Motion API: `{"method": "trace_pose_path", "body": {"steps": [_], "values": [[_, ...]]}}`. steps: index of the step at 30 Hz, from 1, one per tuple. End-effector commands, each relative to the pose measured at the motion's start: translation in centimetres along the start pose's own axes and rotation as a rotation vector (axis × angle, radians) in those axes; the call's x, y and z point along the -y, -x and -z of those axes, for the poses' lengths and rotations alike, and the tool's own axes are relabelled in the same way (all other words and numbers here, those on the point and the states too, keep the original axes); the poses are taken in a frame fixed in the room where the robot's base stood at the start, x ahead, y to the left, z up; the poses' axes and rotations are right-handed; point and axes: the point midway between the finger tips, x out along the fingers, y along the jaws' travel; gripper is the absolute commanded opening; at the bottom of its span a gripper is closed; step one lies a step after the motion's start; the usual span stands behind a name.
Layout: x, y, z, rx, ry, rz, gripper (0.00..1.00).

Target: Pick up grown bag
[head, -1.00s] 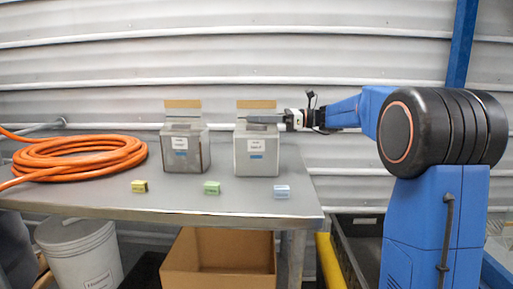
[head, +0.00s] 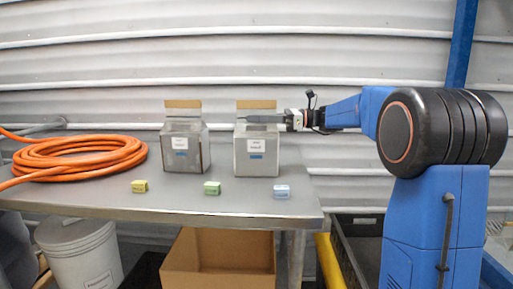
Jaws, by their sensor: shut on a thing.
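Two grey, clear-sided bags with brown top strips stand upright on the metal table. The left bag (head: 195,153) and the right bag (head: 242,160) each carry a white label and a blue label. The contents are too dim to tell apart. My gripper (head: 262,119) reaches in from the right, with its grey fingers level across the neck of the right bag, just below the brown strip. It is shut on that bag's neck. The far finger is hidden. The right bag appears to rest on the table.
An orange hose coil (head: 80,158) lies on the table's left. Yellow (head: 139,186), green (head: 212,188) and blue (head: 282,192) blocks sit along the front. A cardboard box (head: 220,270) and a white bucket (head: 85,255) stand below. A dark crate (head: 358,245) is at right.

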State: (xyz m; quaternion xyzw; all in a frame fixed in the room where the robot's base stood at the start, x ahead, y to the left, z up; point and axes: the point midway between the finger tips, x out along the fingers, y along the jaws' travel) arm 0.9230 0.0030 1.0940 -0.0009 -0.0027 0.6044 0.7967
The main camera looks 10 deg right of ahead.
Motion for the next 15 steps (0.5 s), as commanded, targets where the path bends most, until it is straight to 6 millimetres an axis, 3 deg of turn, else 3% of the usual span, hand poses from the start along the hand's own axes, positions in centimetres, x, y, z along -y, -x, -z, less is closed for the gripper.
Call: {"method": "trace_pose_path", "body": {"steps": [1, 15], "values": [[0.09, 0.0, 0.95, -0.009, -0.014, -0.003, 0.0], [0.08, 0.0, 0.19, -0.007, -0.01, -0.003, 0.0]]}}
